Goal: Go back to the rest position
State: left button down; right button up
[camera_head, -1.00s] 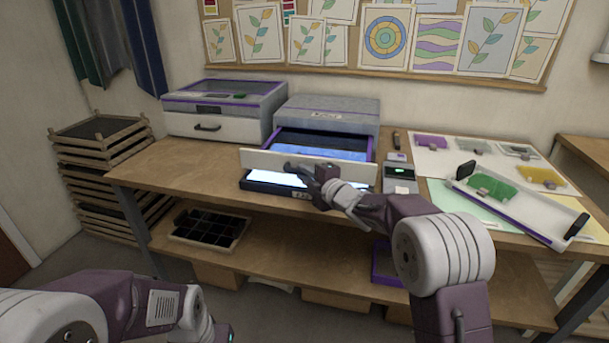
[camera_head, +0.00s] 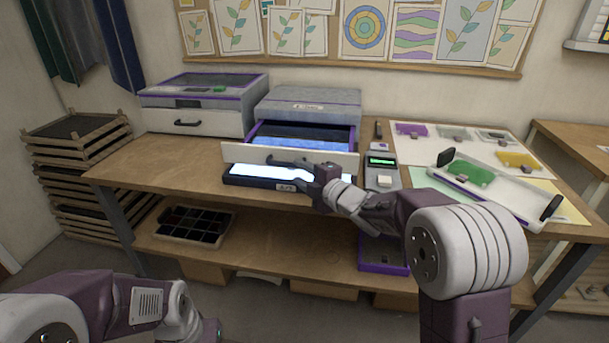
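My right gripper (camera_head: 292,163) is at the front panel of the open drawer (camera_head: 240,154) of the grey box (camera_head: 308,105) on the workbench. Its dark fingers lie close to the panel's front. I cannot tell whether they touch it or how far apart they are. My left arm (camera_head: 110,310) is low at the bottom left, over the floor in front of the bench. Its gripper end, near the bottom edge, is mostly hidden, and its fingers cannot be made out.
A glowing light pad (camera_head: 240,176) lies below the drawer panel. A small device with a green display (camera_head: 382,172) stands to the right. A white tray (camera_head: 510,193) with black handles lies farther right. Wooden trays (camera_head: 75,180) are stacked at left. The bench's left front is clear.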

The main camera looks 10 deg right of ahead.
jog(key=shift+v, duration=1.15)
jog(key=shift+f, duration=0.1)
